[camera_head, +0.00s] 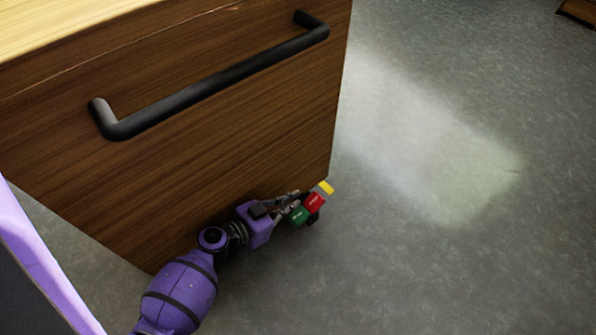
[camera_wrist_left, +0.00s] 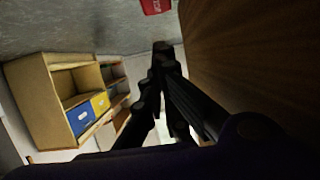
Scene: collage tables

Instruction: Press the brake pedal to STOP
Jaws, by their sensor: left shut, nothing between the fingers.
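A pedal unit low by the wooden cabinet's lower corner has a green pedal (camera_head: 298,215), a red pedal (camera_head: 313,202) and a yellow part (camera_head: 326,187). White lettering on the pedals is too small to read. My left gripper (camera_head: 287,201) is shut and empty, right beside the green and red pedals. I cannot tell whether it touches them. In the left wrist view my left gripper's fingers (camera_wrist_left: 163,50) point up, and a red pedal (camera_wrist_left: 155,6) shows at the top edge beyond the tips. My right gripper is not in view.
The wooden cabinet (camera_head: 200,130) with a black bar handle (camera_head: 215,80) stands close beside my left arm. Grey floor (camera_head: 450,270) is open to the right. In the left wrist view a wooden shelf (camera_wrist_left: 35,100) holds blue and yellow bins.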

